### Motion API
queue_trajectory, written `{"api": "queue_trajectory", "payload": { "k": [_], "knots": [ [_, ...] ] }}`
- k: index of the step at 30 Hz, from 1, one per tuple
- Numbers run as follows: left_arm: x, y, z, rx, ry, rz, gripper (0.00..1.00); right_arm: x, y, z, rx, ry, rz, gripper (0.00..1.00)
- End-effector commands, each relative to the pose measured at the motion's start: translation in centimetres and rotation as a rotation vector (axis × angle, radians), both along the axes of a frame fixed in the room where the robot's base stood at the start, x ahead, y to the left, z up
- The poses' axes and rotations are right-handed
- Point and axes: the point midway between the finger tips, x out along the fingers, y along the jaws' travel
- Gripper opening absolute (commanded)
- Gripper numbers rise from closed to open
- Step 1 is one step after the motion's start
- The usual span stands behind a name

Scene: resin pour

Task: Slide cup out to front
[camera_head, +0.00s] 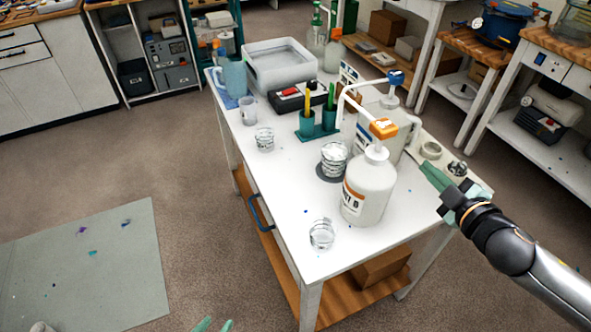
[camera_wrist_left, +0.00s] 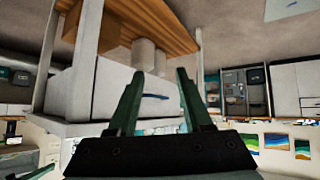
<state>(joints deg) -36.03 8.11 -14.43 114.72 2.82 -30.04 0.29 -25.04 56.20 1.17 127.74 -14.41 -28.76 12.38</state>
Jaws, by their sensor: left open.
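Several clear cups stand on the white table (camera_head: 290,200): one near the front edge (camera_head: 322,235), one toward the left edge (camera_head: 264,139), and one further back (camera_head: 248,111). A stack of clear cups (camera_head: 334,158) stands on a dark round pad beside the pump bottles. I cannot tell which cup the task means. My left gripper (camera_head: 214,325) shows only its green fingertips at the bottom of the head view, apart from the table; in the left wrist view it is open and empty (camera_wrist_left: 160,90). My right gripper (camera_head: 437,180) is at the table's right side, its finger gap unclear.
A green holder (camera_head: 317,128), grey tub (camera_head: 280,66) and blue jug (camera_head: 233,78) stand further back. A blue handle (camera_head: 259,212) juts from the left side.

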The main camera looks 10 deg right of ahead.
Motion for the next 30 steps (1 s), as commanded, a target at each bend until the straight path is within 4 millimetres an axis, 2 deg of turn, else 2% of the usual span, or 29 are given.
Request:
{"api": "queue_trajectory", "payload": {
  "k": [1,6,12,18,22,30],
  "knots": [
    [0.0,0.0,0.0,0.0,0.0,0.0,0.5,-1.4,0.0,-2.3,0.079,0.067,-0.096,0.0],
    [0.0,0.0,0.0,0.0,0.0,0.0,0.5,-6.7,1.0,-9.0,0.26,0.321,-0.349,0.0],
    [-0.1,0.1,0.1,0.001,0.001,0.002,0.5,-12.1,4.3,-13.6,0.401,0.57,-0.486,0.0],
    [-0.2,0.4,0.4,0.004,0.002,0.008,0.5,-16.0,8.6,-16.5,0.527,0.76,-0.525,0.0],
    [-0.5,1.0,1.1,0.01,0.001,0.022,0.5,-17.4,12.3,-18.4,0.628,0.829,-0.496,0.0],
    [-1.1,2.2,1.8,0.024,0.001,0.045,0.5,-17.0,15.3,-21.0,0.742,0.747,-0.404,0.0]
  ]
}}
